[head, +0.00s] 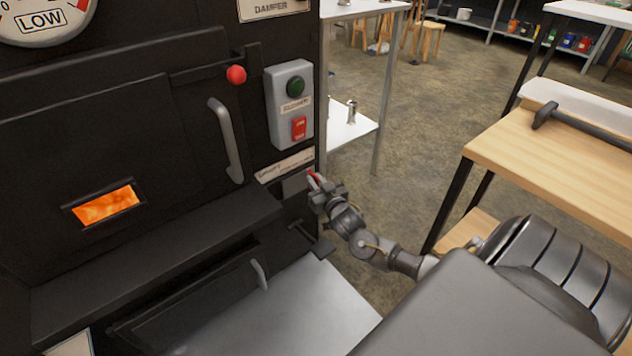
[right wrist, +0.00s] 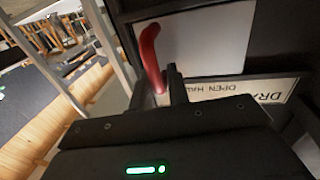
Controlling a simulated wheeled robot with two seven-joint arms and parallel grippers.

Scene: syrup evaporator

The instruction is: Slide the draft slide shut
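The draft slide is a pale grey plate (head: 294,184) low on the right side of the black evaporator front, below a label strip. Its curved red handle (head: 313,179) sticks out at the plate's right end. In the right wrist view the plate (right wrist: 205,38) and red handle (right wrist: 151,58) are close up, beside a label (right wrist: 240,90) reading "DRA…" and "OPEN HALF". My right gripper (head: 319,189) is at the handle. Its fingertips (right wrist: 160,88) sit close together on both sides of the handle's lower end and appear shut on it. My left gripper is not in view.
A firebox door with a glowing window (head: 104,205) and grey handle (head: 228,140) is to the left. A switch box (head: 290,104) is above the slide. A wooden table (head: 560,150) stands right. Open floor lies between.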

